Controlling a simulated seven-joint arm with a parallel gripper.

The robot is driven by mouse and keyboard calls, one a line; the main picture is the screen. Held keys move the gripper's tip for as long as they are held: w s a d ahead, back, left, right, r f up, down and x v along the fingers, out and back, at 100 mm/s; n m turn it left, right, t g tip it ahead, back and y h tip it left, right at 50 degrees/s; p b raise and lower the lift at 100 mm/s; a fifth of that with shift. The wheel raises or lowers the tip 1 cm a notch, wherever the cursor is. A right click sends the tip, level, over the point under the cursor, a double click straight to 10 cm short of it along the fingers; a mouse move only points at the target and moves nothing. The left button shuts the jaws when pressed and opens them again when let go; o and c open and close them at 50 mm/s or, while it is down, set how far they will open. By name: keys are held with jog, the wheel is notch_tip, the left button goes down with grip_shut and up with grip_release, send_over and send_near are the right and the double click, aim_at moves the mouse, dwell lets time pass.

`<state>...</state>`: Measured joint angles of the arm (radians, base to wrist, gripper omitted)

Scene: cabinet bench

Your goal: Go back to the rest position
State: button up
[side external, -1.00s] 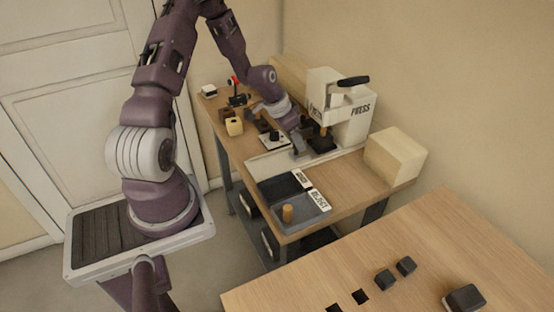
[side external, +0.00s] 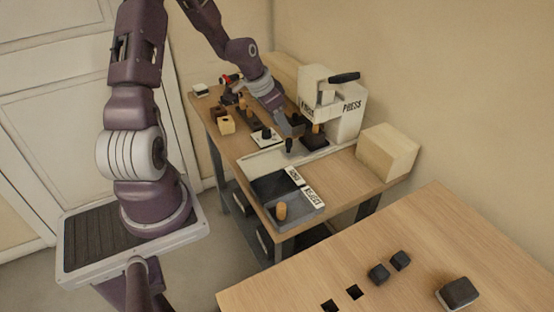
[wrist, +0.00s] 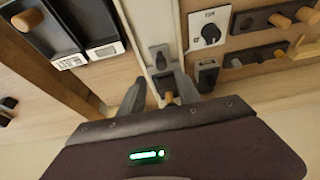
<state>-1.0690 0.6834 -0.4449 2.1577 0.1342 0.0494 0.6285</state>
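My gripper (side external: 292,143) is above the work table, just left of the white press (side external: 345,105). In the wrist view its two fingers (wrist: 158,95) are spread apart. A small orange-brown piece shows between them there, but I cannot tell whether it is near them or lies farther below. I see nothing clamped by the fingers. The fingertips are small and partly hidden in the side view.
The two-part dark tray (side external: 262,190) holds a wooden peg (side external: 281,211). A wooden block (side external: 388,151) stands right of the press. A dial box (wrist: 209,31) and racks with pegs (wrist: 279,20) are close by. A second table (side external: 430,240) is in front.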

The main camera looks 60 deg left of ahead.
jog(key=s+d+r+y, duration=0.1)
jog(key=s+d+r, duration=0.2)
jog(key=d+r, duration=0.45)
jog(key=s+d+r+y, duration=0.1)
jog(key=s+d+r, duration=0.3)
jog(key=d+r, duration=0.35)
jog(key=s+d+r+h, duration=0.1)
jog(key=s+d+r, duration=0.2)
jog(key=s, duration=0.4)
jog(key=s+d+r+t+h, duration=0.1)
jog(key=s+d+r, duration=0.2)
jog(key=s+d, duration=0.2)
jog(key=shift+s+d, duration=0.2)
jog(key=shift+s, duration=1)
